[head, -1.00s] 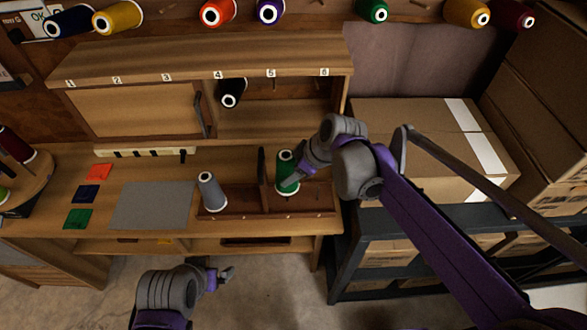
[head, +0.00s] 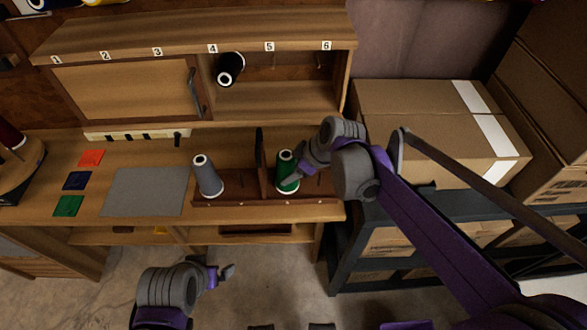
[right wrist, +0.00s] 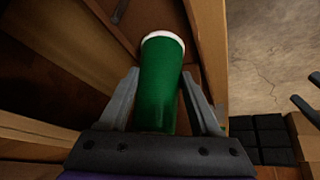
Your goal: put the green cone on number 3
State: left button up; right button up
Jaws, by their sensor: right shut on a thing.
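The green cone (head: 287,171) stands upright in the right part of the wooden tray (head: 234,201) at the bench front. My right gripper (head: 294,180) is shut on it from the right; the right wrist view shows the green cone (right wrist: 162,85) between both fingers. I cannot tell whether its base touches the tray. The number 3 label (head: 157,51) is on the cabinet's top edge. Below it a closed wooden door panel (head: 130,95) covers the space under 1 to 3. My left gripper (head: 220,273) is open and empty, low in front of the bench.
A grey cone (head: 207,177) stands in the tray's left part, beyond a dark divider (head: 260,160). A black cone (head: 230,69) hangs under number 4; 5 and 6 are empty. A door handle (head: 195,92) juts out. Cardboard boxes (head: 430,120) stand on the right.

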jog(key=shift+f, duration=0.3)
dwell(0.5)
jog(key=o, duration=1.6)
jog(key=shift+r, duration=0.1)
jog(key=p+v, duration=0.1)
jog(key=v, duration=0.9)
jog(key=shift+s+d+r, duration=0.15)
jog(key=shift+r, duration=0.15)
jog(key=shift+s, duration=0.1)
jog(key=s+d+f+m+h+p, duration=0.1)
jog(key=s+d+m+p, duration=0.1)
jog(key=s+d+m, duration=0.2)
jog(key=s+d+f+m+t+h+p, duration=0.1)
jog(key=s+d+f+m+h+p, duration=0.1)
jog(key=s, duration=0.6)
jog(key=s+d+f+m+t+h+p, duration=0.1)
jog(key=s+d+m+p, duration=0.2)
jog(key=s+d+m, duration=0.2)
jog(key=shift+s+d+f+m+h, duration=0.3)
jog(key=shift+s+d+m, duration=0.15)
jog(key=shift+m, duration=0.15)
